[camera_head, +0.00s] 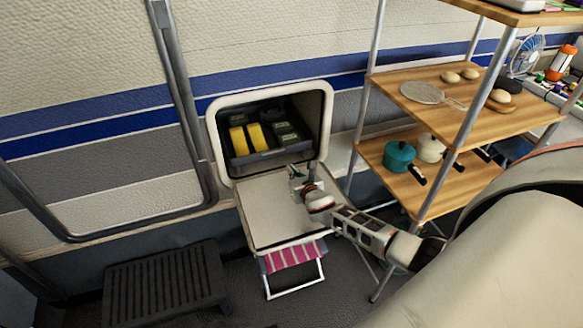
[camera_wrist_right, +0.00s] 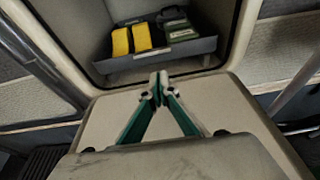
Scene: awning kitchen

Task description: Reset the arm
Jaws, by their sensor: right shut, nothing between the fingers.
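My right arm (camera_head: 365,232) reaches in from the right in the head view. Its gripper (camera_head: 298,172) is over the lowered hatch door (camera_head: 265,217), in front of the open compartment in the wall. In the right wrist view the gripper's green-sided fingers (camera_wrist_right: 158,84) meet at the tips with nothing between them. The gripper is apart from the yellow items (camera_wrist_right: 131,40) inside the compartment. My left gripper is not in view.
A wooden shelf rack (camera_head: 425,100) stands close to the right of my arm, holding a teal pot (camera_head: 398,157). A pink-striped folding stool (camera_head: 292,256) is below the door. A dark slatted step (camera_head: 165,283) is at lower left. A metal frame (camera_head: 185,100) leans on the wall.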

